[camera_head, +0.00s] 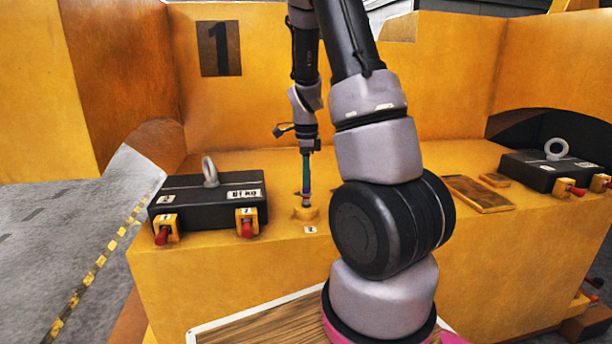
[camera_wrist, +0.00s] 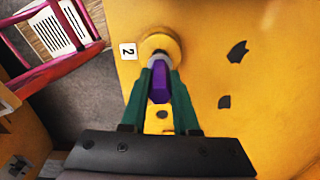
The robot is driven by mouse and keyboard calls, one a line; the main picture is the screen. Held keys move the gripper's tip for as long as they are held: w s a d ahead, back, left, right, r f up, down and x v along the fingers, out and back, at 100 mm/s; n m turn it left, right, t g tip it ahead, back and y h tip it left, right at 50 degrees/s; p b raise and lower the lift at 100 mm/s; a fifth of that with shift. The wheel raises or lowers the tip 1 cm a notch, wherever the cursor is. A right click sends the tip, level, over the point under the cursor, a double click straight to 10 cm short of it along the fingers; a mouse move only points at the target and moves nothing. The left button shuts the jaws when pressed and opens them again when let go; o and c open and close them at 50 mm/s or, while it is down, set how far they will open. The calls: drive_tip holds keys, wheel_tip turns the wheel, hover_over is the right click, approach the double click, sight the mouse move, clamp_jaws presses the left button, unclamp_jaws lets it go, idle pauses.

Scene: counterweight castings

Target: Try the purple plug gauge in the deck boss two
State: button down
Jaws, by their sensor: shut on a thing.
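The purple plug gauge (camera_wrist: 160,84) is between the green fingers of my gripper (camera_wrist: 160,70), which is shut on it. In the head view my gripper (camera_head: 306,178) points straight down, and the gauge (camera_head: 307,194) looks upright below the fingers. Deck boss two (camera_wrist: 160,42) is a round yellow boss beside a white label reading 2. The grey end of the gauge lies at the boss's opening in the wrist view. In the head view the boss (camera_head: 306,213) is directly under the gauge. I cannot tell how deep the end sits.
A black counterweight casting (camera_head: 195,200) with a lifting ring and red-handled yellow clamps stands left of the boss. Another black casting (camera_head: 550,172) stands far right. Flat plates (camera_head: 478,193) lie on the yellow deck between. The deck around the boss is mostly clear.

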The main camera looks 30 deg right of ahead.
sight(306, 192)
drive_tip(key=shift+f, duration=2)
idle(0.8)
drive_tip(key=shift+r, duration=3.2)
